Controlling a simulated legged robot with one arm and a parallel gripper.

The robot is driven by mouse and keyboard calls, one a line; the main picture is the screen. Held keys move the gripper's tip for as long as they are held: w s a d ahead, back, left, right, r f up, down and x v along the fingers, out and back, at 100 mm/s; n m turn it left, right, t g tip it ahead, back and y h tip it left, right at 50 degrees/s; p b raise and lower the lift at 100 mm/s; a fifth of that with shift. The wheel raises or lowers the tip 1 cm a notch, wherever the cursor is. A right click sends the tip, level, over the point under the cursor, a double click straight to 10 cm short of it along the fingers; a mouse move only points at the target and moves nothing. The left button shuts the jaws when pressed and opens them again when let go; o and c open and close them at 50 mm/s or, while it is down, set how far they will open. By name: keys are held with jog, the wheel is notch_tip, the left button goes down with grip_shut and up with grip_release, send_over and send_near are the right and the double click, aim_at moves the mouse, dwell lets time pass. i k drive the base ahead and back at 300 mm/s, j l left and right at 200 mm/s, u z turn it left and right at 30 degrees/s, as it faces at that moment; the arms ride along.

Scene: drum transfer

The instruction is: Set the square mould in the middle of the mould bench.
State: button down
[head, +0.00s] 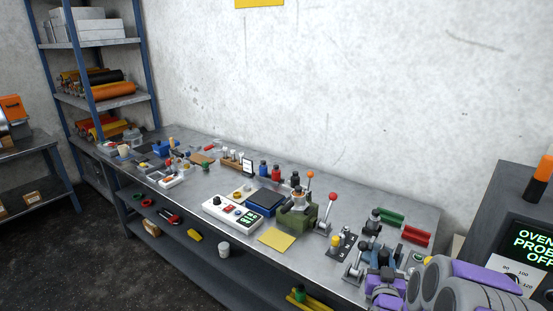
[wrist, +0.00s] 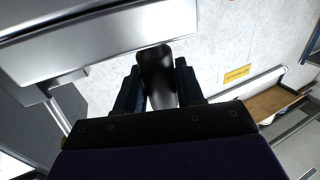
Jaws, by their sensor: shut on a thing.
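My gripper (wrist: 159,66) shows in the wrist view with two dark fingers, one on each side of a smooth black rounded piece (wrist: 157,85). It is shut on this piece, whose upper end lies near the lower edge of a large grey metal body (wrist: 80,45). I cannot tell whether the two are joined. The square mould cannot be picked out for sure in either view. I cannot tell whether the long grey workbench (head: 335,285) in the head view is the mould bench.
The long bench carries a white control box (head: 232,213), a blue square block (head: 262,203), a green clamp with levers (head: 297,215) and a yellow sheet (head: 277,240). A dark oven panel (head: 520,220) stands at the right. Blue-framed shelves (head: 100,85) stand at the back left.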

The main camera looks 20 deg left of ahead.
aim_at(192, 194)
jog(key=i+j+z, duration=0.3)
jog(key=j, duration=2.2)
jog(key=i+j+z, duration=0.15)
jog(key=j+z, duration=0.2)
jog(key=j, duration=2.15)
